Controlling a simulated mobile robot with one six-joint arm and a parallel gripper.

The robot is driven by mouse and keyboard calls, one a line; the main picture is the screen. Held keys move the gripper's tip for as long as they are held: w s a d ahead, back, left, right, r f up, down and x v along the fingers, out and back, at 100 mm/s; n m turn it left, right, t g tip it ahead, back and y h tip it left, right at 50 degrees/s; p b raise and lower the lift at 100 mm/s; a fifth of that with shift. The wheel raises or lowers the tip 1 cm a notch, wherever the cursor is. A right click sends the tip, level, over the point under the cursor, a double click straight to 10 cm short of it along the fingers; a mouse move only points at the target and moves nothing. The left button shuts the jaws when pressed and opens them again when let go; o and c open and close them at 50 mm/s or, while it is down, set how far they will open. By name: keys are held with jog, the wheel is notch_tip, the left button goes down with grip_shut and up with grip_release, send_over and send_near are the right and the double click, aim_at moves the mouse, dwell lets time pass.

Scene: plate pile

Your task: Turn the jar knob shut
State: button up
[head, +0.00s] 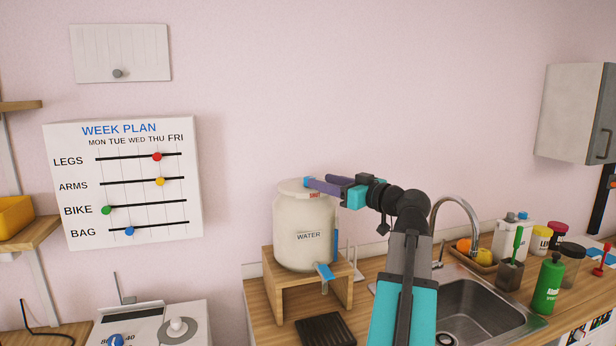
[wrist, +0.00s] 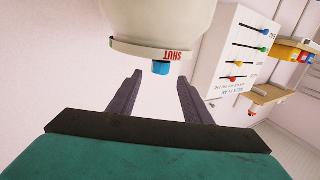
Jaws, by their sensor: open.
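The cream jar (head: 304,236) marked WATER stands upright on a wooden stand. Its pale lid (head: 292,188) carries a small blue knob (head: 309,183) on top. The wrist view shows the jar (wrist: 155,20) upside down, with red SHUT lettering on the lid band (wrist: 130,48). There the blue knob (wrist: 160,68) lies ahead, centred between the fingertips, and I cannot tell if they touch it. My gripper (wrist: 160,78) is open, with clear space between its dark fingers. In the head view my gripper (head: 322,186) reaches in from the right at lid height.
The wooden stand (head: 280,290) sits on the counter, and a blue-handled tap (head: 324,272) juts from the jar's base. A sink (head: 480,305) with a curved faucet (head: 455,203) is to the right. A week-plan board (head: 125,238) hangs left. The wall above the jar is clear.

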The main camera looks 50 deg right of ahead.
jog(key=shift+w+d+p, duration=0.1)
jog(key=shift+w+p, duration=0.7)
jog(key=shift+w, duration=2.55)
jog(key=c, duration=1)
jog(key=shift+a+f, duration=0.1)
jog(key=shift+a, duration=0.1)
jog(key=shift+c, duration=0.3)
jog(key=shift+d, duration=0.15)
